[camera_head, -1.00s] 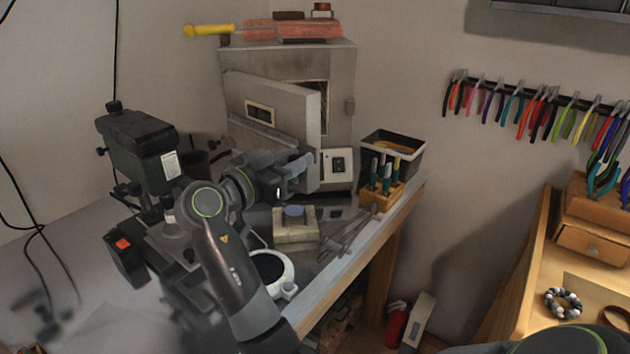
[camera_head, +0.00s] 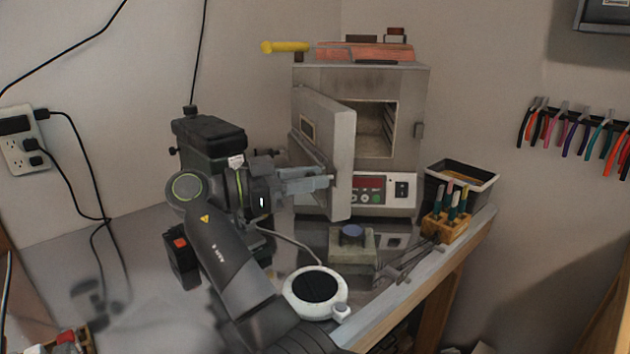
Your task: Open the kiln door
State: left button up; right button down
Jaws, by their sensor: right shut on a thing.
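The grey kiln (camera_head: 415,88) stands at the back of the bench. Its door (camera_head: 338,125) is swung out to the left, and the dark chamber (camera_head: 376,128) shows through the wide gap. My right gripper (camera_head: 322,183) is at the door's lower part, near its free edge, and is shut on the door; the exact spot it grips is hard to make out. My right arm reaches up from the bottom of the picture. My left gripper is not in view.
A dark drill-press-like machine (camera_head: 208,135) stands close left of my arm. A round white device (camera_head: 315,292), a small block with a blue top (camera_head: 352,243), a tool holder (camera_head: 447,226) and a black bin (camera_head: 460,178) are on the bench. A yellow-handled tool (camera_head: 285,47) lies atop the kiln.

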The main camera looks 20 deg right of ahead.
jog(key=shift+f, duration=0.25)
jog(key=c, duration=1.5)
grip_release()
jog(key=shift+w, duration=0.1)
notch_tip(320, 180, up, 10)
jog(key=shift+b, duration=0.7)
